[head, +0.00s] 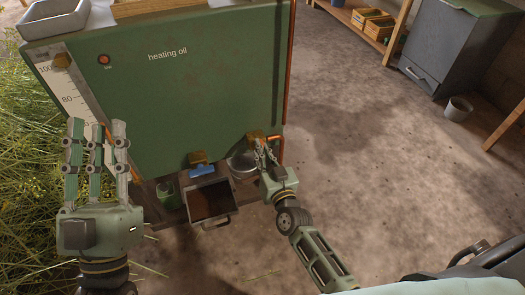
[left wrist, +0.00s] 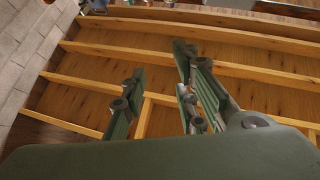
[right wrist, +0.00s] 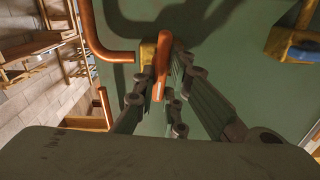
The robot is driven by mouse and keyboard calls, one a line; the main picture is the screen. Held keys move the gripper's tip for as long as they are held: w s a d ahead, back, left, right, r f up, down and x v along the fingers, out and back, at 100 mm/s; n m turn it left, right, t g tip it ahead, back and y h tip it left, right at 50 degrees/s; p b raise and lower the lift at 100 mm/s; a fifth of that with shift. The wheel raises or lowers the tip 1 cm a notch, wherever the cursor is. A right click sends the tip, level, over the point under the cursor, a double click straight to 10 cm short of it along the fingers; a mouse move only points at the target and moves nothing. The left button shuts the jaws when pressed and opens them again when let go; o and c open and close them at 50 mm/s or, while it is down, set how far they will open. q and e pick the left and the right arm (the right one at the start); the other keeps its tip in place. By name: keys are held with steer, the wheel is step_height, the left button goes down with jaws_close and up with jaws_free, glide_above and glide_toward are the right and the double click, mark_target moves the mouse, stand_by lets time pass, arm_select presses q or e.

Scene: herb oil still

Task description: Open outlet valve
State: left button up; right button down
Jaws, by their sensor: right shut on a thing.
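The green heating-oil tank (head: 200,85) stands in front of me. At its lower right is a valve with a brass body (right wrist: 148,53) and an orange lever (right wrist: 162,62). My right gripper (head: 263,150) is at this valve, its fingers closed around the lever; it also shows in the right wrist view (right wrist: 157,95). The fingers hide part of the valve in the head view. A second brass valve with a blue handle (head: 202,169) sits further left on the tank's lower edge. My left gripper (head: 95,130) is raised, open and empty, in front of the tank's left side.
Below the tank are an open dark drawer or tray (head: 210,203), a metal pot (head: 242,162) and a green container (head: 168,194). A copper pipe (right wrist: 95,35) runs near the held valve. A grey cabinet (head: 455,45) stands at the back right.

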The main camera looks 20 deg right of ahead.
arm_select(q)
step_height(320, 180, down, 4)
steer(key=w+g, duration=0.2)
steer(key=g, duration=0.1)
steer(key=s+r+t+h+b, duration=0.1)
steer(key=s+r+t, duration=0.4)
steer(key=r, duration=0.2)
steer(key=shift+a, duration=0.25)
arm_select(e)
steer(key=shift+w+d+f+m, duration=0.1)
steer(key=shift+d+m, duration=0.15)
steer(key=shift+m, duration=2.7)
steer(key=shift+w+d+f+m, duration=0.1)
steer(key=shift+d+m, duration=0.1)
steer(key=shift+m, duration=2.7)
steer(key=shift+d+f+m, duration=0.1)
steer(key=shift+d+m, duration=0.15)
steer(key=shift+m, duration=2.7)
arm_select(q)
steer(key=shift+r, duration=0.1)
arm_select(e)
steer(key=c, duration=1.8)
jaws_free()
arm_select(q)
steer(key=shift+w, duration=0.1)
arm_select(e)
steer(key=shift+f, duration=0.1)
steer(key=shift+f, duration=0.1)
